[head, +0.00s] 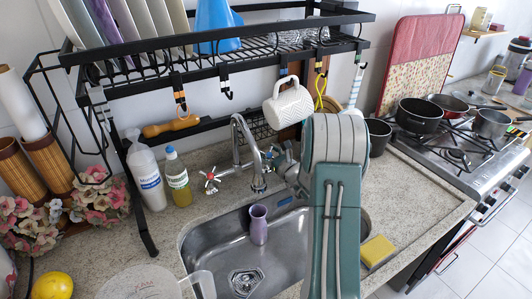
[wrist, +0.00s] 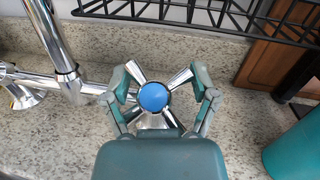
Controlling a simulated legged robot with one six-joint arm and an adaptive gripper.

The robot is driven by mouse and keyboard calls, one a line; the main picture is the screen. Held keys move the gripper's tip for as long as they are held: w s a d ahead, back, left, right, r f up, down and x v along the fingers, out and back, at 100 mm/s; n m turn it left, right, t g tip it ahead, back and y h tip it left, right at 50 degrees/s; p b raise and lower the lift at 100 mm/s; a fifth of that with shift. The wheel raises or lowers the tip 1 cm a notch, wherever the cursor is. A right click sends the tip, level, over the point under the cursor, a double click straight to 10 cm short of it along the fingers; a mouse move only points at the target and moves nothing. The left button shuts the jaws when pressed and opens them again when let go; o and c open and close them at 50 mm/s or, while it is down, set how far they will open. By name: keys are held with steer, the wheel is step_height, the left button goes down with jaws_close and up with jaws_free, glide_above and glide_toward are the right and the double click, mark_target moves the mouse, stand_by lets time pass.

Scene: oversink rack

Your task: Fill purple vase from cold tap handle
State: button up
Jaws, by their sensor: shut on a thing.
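The purple vase (head: 258,225) stands upright in the steel sink, below and close to the tap spout (head: 259,186). I cannot make out any water stream. The cold tap handle (wrist: 153,97) is a chrome cross with a blue cap. My gripper (wrist: 158,78) is shut on this handle, with one finger on each side of its spokes. In the head view my arm hides most of the gripper, and the cold handle (head: 273,152) shows only in part beside it. The hot handle (head: 210,178), with a red centre, is left of the spout.
The sink (head: 215,249) has its drain left of the vase. A black rack (head: 215,68) with plates and a hanging white mug (head: 288,103) spans above. A soap bottle (head: 178,178) stands left; a yellow sponge (head: 377,251) lies right. Pots sit on the stove (head: 455,155).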

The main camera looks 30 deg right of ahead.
steer(key=shift+d+r, duration=0.15)
steer(key=shift+r, duration=0.25)
steer(key=o, duration=1)
steer(key=shift+f, duration=0.15)
steer(key=shift+s+f, duration=0.1)
steer(key=s+d, duration=0.1)
steer(key=s, duration=1)
steer(key=shift+s+d+f, duration=0.15)
steer(key=shift+s+f, duration=0.2)
steer(key=shift+f, duration=0.1)
